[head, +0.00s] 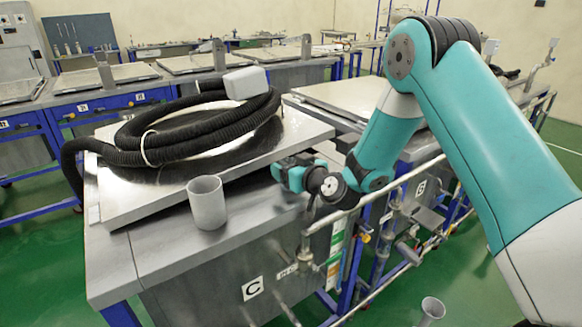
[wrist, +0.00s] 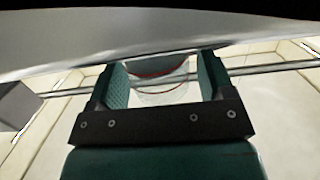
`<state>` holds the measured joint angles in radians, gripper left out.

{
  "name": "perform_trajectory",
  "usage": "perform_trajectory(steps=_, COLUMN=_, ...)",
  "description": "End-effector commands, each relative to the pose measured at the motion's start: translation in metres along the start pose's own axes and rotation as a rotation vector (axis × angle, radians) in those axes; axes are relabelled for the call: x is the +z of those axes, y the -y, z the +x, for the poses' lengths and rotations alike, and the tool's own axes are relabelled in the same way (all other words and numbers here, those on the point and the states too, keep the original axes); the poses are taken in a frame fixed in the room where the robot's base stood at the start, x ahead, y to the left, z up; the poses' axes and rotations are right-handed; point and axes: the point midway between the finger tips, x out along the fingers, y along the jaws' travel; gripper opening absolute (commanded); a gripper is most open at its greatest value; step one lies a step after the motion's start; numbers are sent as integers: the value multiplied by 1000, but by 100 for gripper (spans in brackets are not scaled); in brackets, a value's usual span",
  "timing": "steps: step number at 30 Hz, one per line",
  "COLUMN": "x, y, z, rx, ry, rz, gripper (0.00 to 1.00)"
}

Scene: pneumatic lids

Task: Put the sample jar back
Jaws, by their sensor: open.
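A clear, see-through jar (wrist: 160,92) with a thin red line around it shows between and beyond my gripper's fingers in the wrist view. Its upper part in that picture meets a pale grey surface. My gripper (wrist: 162,80) is open, with one teal finger on each side of the jar; I cannot tell whether either touches it. In the head view my gripper (head: 285,174) is low over the right side of bench C (head: 115,285), beside the raised metal lid. The clear jar cannot be made out there.
A black ribbed hose (head: 105,155) with a pale end block (head: 245,83) lies coiled on the metal lid (head: 120,205). A grey cup (head: 207,205) stands at the bench's front. Another grey cup (head: 431,312) is lower right. Pipe rails (head: 385,185) run along the bench's right side.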

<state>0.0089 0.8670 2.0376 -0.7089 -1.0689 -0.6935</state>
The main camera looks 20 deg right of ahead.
Motion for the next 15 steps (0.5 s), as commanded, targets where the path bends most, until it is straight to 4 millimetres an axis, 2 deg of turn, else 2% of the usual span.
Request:
perform_trajectory(steps=4, x=-5, y=0, z=-1, rx=0, ry=0, rz=0, gripper=75)
perform_trajectory(steps=7, x=3, y=-1, z=-12, rx=1, ry=0, rz=1, gripper=75)
perform_trajectory(steps=15, x=6, y=-2, z=-65, rx=4, ry=-2, rz=0, gripper=75)
